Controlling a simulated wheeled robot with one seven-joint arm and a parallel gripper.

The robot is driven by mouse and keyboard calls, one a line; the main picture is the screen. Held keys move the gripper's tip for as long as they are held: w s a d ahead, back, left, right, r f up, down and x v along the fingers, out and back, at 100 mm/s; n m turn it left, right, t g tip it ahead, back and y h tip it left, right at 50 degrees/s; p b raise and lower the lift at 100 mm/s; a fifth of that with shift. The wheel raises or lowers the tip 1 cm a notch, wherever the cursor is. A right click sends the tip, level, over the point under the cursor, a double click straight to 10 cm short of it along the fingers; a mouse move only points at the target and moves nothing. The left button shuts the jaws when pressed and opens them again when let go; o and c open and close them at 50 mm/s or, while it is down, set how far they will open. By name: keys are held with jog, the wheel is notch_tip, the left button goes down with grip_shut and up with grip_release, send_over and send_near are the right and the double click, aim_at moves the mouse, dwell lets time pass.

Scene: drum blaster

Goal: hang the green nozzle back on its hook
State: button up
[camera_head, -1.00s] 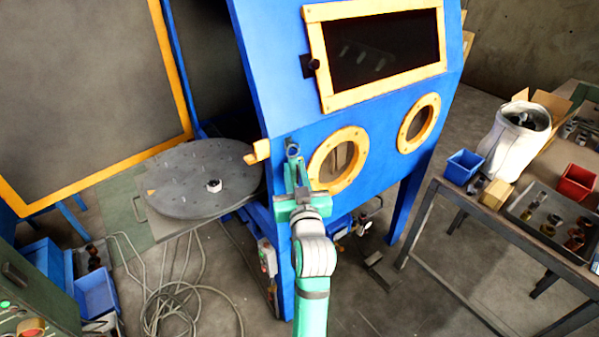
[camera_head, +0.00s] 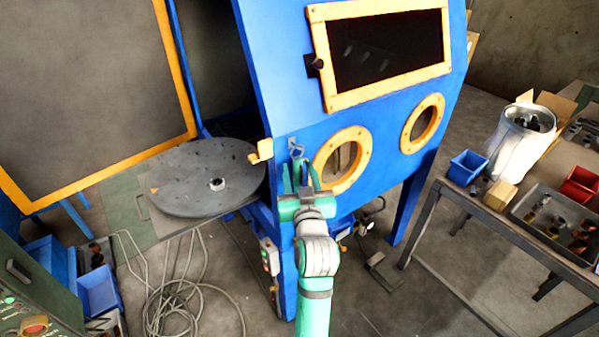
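My gripper (camera_head: 300,178) is in front of the blue cabinet's left front corner, beside the left round port. Its two teal fingers stand apart and point up toward a small grey hook (camera_head: 296,148) on the cabinet face. The hook shows just above the fingertips. I cannot pick out the green nozzle for sure; at this size its colour blends with my teal gripper, and whether anything is between the fingers is unclear.
The blue cabinet (camera_head: 284,70) has yellow-framed ports (camera_head: 325,172) right of my gripper. A yellow latch (camera_head: 261,152) juts out left of the hook. A round grey turntable (camera_head: 190,195) is at left; a cluttered workbench (camera_head: 470,215) is at right.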

jog(key=s+d, duration=0.2)
jog(key=s, duration=0.9)
jog(key=s+f+m+g+h, duration=0.1)
jog(key=s+f+m+h, duration=0.15)
jog(key=s+f, duration=1.7)
jog(key=s, duration=0.8)
jog(key=s+f+g, duration=0.1)
jog(key=s+f, duration=0.2)
jog(key=s, duration=0.8)
jog(key=shift+s+a+f+n, duration=0.15)
jog(key=shift+a+n, duration=0.1)
jog(key=shift+n, duration=0.1)
